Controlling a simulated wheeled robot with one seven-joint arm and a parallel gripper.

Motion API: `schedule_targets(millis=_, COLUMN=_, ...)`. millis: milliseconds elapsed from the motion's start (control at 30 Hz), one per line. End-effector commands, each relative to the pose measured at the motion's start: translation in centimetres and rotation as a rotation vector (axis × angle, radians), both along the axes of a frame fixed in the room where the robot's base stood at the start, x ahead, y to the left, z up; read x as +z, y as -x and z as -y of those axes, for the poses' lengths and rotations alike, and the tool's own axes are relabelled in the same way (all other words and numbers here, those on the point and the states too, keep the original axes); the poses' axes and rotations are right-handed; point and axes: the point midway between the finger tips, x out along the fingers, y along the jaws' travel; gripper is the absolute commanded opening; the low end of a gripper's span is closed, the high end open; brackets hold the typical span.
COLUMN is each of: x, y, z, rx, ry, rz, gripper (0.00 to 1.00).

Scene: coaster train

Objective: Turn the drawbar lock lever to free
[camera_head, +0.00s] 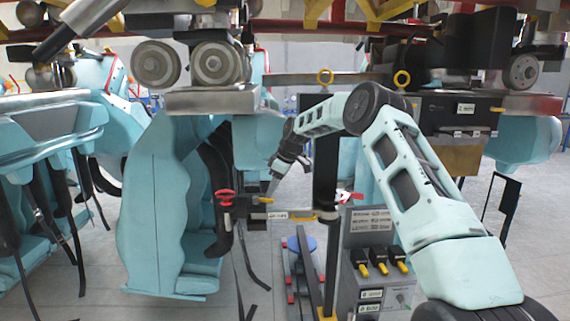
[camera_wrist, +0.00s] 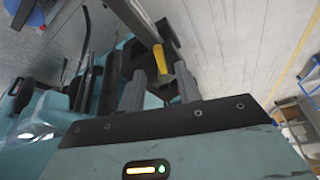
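A small yellow lever (camera_wrist: 160,59) on a dark mount shows in the wrist view, between and just past my fingertips. My gripper (camera_wrist: 159,78) is open, with one grey finger on each side of the lever. I cannot tell whether either finger touches it. In the head view my gripper (camera_head: 271,190) points down and left at the drawbar (camera_head: 290,215), beside a small yellow piece (camera_head: 266,200) that looks like the same lever. The lever's label and position marks are too small to read.
A grey control box (camera_head: 372,262) with several yellow-handled knobs stands at lower right. Teal seats (camera_head: 165,215) with hanging black straps are close on the left.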

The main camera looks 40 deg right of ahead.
Motion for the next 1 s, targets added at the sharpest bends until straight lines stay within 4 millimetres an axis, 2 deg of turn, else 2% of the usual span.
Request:
schedule_targets(millis=300, x=6.9, y=2.3, z=1.8, rx=-0.001, ry=0.003, rz=0.005, gripper=0.34)
schedule_targets(millis=500, x=10.6, y=3.5, z=2.7, rx=-0.001, ry=0.003, rz=0.002, gripper=0.34)
schedule_targets(millis=700, x=12.4, y=4.1, z=3.1, rx=0.001, ry=0.002, rz=0.000, gripper=0.34)
schedule_targets(millis=1000, x=12.7, y=4.2, z=3.2, rx=0.001, ry=0.001, rz=-0.001, gripper=0.34)
